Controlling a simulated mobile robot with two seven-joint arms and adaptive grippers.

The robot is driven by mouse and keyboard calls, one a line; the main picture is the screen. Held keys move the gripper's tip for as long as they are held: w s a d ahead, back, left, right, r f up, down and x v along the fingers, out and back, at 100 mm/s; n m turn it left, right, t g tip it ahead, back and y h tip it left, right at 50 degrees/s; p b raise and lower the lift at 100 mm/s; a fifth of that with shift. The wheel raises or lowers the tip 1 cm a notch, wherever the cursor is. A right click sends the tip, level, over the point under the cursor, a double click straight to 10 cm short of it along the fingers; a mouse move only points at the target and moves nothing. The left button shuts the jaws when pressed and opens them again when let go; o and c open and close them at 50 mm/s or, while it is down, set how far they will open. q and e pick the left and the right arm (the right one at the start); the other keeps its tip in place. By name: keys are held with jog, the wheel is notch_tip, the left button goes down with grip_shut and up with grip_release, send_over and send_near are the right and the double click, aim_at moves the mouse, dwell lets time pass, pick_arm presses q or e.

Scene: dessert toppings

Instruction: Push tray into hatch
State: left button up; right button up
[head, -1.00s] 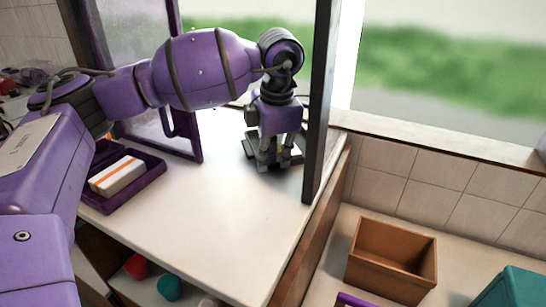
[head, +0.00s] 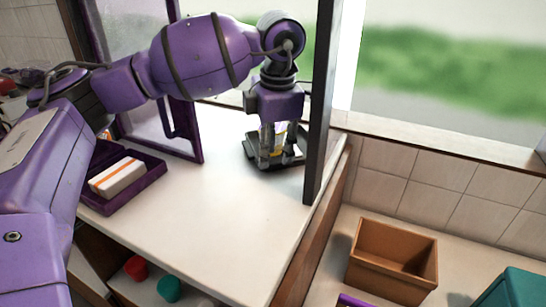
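A small dark tray (head: 249,150) lies on the white counter (head: 215,190) at the hatch opening (head: 230,60), just left of the dark post. A cup-like thing with yellow and white on it (head: 280,134) stands on the tray, mostly hidden by my gripper. My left gripper (head: 278,159) points down over the tray with its fingers apart, one on each side in front of the cup. I cannot tell whether the fingertips touch the tray. My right gripper is not in view.
A purple-framed hatch door (head: 188,130) stands open at left. A dark post (head: 319,110) is close to the right of my gripper. A purple tray (head: 152,180) holds a white, orange-striped block (head: 118,177). A brown box (head: 392,260) sits at lower right. The front counter is clear.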

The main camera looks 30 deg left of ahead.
pick_arm(q)
jog(key=r, duration=0.5)
jog(key=shift+s+d, duration=0.15)
jog(key=shift+d, duration=0.15)
